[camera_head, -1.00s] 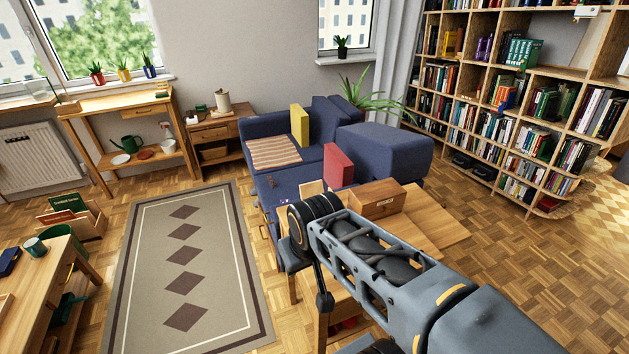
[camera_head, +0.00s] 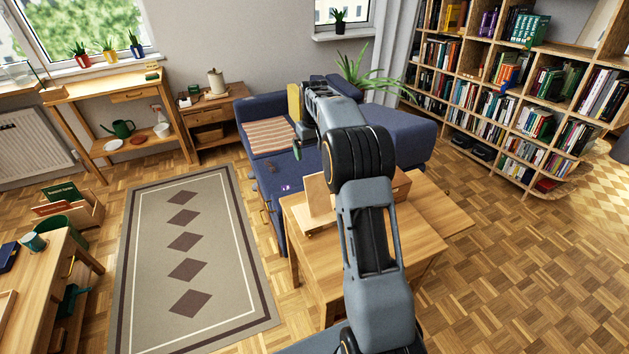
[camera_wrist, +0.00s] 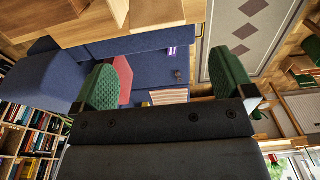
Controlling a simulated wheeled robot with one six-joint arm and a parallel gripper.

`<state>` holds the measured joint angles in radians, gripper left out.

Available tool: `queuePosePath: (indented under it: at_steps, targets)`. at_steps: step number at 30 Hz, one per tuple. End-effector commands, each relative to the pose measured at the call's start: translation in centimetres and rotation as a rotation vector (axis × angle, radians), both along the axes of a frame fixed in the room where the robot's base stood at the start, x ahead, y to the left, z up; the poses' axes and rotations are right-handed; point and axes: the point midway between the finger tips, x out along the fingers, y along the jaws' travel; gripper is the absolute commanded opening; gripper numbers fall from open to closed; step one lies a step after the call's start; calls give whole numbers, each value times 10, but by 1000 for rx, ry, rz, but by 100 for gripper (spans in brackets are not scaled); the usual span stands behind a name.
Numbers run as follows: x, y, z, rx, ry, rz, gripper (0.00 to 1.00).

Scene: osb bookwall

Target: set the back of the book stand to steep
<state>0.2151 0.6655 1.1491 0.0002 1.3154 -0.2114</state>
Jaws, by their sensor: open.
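The wooden book stand (camera_head: 318,196) is on the wooden table (camera_head: 310,250) in the head view. Its pale back panel stands up from a low base, leaning; its exact angle is hard to judge. My arm hides what lies just to its right. My gripper (camera_head: 299,146) is raised above and beyond the stand, apart from it, and mostly seen from behind. In the wrist view my gripper (camera_wrist: 168,80) shows two green ridged fingers spread wide with nothing between them in their grip.
A wooden box (camera_head: 401,186) sits on the table, partly behind my arm. The blue sofa (camera_head: 275,185) with a yellow cushion (camera_head: 293,102) stands behind the table. A red cushion (camera_wrist: 122,78) shows in the wrist view. The patterned rug (camera_head: 190,250) is clear.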

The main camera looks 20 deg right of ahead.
Motion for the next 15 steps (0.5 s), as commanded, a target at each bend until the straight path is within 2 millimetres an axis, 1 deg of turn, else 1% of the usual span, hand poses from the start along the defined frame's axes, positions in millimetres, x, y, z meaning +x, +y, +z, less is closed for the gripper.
queuePosePath:
  at_steps: [3, 8, 15]
  targets:
    - [6, -6, -10, 2, 11, -1, 100]
    - [8, -7, -32, 3, 16, 0, 100]
    - [7, -7, -77, 3, 16, 0, 100]
